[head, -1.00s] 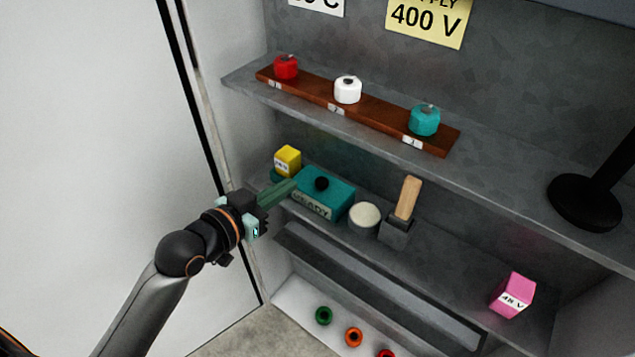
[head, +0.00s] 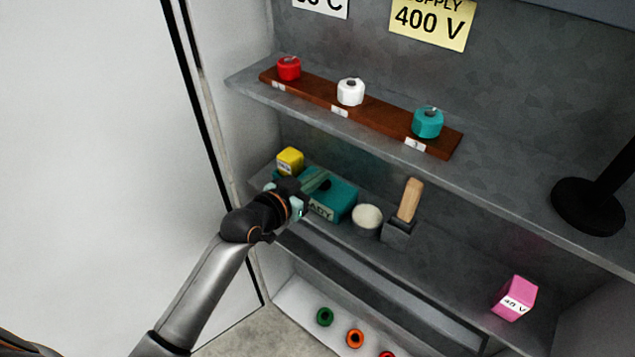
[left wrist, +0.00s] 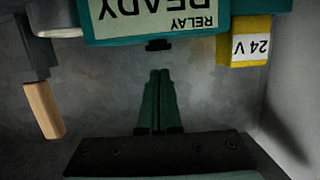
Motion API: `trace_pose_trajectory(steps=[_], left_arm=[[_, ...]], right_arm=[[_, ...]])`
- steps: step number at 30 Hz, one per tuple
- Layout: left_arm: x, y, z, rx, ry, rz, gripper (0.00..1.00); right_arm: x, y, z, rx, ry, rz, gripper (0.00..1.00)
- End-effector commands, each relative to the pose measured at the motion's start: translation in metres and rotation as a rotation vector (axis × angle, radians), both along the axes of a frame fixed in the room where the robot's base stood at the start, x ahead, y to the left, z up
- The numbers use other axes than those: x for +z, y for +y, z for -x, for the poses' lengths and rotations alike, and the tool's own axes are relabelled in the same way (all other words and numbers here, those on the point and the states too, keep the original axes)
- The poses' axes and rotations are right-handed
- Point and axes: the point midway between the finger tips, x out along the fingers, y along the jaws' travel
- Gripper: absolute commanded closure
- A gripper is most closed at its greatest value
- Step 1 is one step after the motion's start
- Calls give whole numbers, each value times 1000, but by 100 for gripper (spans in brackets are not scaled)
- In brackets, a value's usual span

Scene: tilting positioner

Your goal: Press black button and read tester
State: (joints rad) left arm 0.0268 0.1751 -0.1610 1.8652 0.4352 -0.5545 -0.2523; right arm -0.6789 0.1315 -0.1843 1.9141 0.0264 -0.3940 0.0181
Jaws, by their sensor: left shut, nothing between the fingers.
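The tester, a teal box (head: 343,193), sits on the middle shelf with a pale label panel on its front. In the left wrist view the tester (left wrist: 100,40) appears upside down, and its panel (left wrist: 158,14) reads "RELAY READY". The black button (head: 325,184) is on its top; it also shows in the left wrist view (left wrist: 158,45). My left gripper (head: 318,180) is shut and empty, its green fingertips close to the button. In the left wrist view the fingertips (left wrist: 160,72) point at the button with a small gap in the picture. My right gripper is not in view.
A yellow 24 V block (head: 290,160) stands just left of the tester. A pale round pot (head: 367,217) and a wooden-handled tool in a grey holder (head: 397,230) stand to its right. A pink block (head: 514,297) is far right.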

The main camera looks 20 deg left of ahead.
Motion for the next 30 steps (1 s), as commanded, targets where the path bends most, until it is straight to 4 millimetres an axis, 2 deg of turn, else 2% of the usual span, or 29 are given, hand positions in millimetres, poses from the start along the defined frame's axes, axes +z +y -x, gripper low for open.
trace_pose_trajectory(steps=[5,16,22,30], left_arm=[[-14,0,0,0,-1,-1,100],[-17,1,0,-1,-3,-1,100],[-36,1,0,-1,0,-4,100],[-40,0,1,-1,9,-4,100]], right_arm=[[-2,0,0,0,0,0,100],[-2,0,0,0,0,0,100],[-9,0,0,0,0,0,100],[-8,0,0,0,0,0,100]])
